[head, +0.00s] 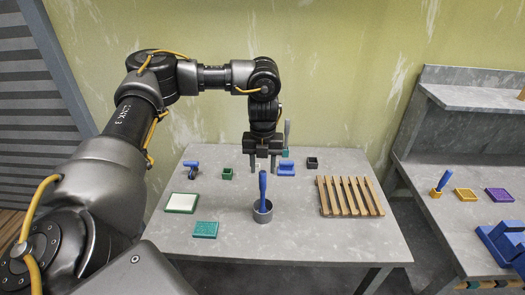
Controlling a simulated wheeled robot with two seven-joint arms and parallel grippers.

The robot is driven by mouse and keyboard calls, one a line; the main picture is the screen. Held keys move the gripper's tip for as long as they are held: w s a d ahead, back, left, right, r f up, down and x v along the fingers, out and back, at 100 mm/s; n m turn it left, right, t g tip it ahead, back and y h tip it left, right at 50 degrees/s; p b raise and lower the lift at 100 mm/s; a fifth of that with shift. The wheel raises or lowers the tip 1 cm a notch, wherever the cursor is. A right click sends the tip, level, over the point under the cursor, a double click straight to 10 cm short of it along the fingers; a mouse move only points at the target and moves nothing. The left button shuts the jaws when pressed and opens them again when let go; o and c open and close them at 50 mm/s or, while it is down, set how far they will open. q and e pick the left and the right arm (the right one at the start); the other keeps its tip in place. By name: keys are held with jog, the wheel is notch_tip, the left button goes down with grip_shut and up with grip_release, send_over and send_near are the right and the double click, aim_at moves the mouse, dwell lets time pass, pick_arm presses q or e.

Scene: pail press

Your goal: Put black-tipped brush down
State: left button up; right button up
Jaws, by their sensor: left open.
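My left gripper (262,163) points down over the back middle of the grey table (320,245). Its two fingers are apart and I see nothing held between them. A grey upright tool (287,130) on a teal base shows just behind and right of the gripper, partly hidden. My right gripper is out of view.
A wooden slatted rack (350,196) lies at right. A white pad with green edge (182,203), a teal block (205,229), a blue tool (191,168), a green box (228,174), a blue block (287,168) and a black box (312,163) surround the pail. A second bench (425,180) stands right.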

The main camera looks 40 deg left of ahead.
pick_arm(q)
notch_tip(320, 180, up, 6)
jog(key=shift+f, duration=0.25)
jog(key=shift+r, duration=0.5)
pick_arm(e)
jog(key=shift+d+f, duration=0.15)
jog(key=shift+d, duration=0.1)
pick_arm(q)
jog(key=shift+f, duration=0.1)
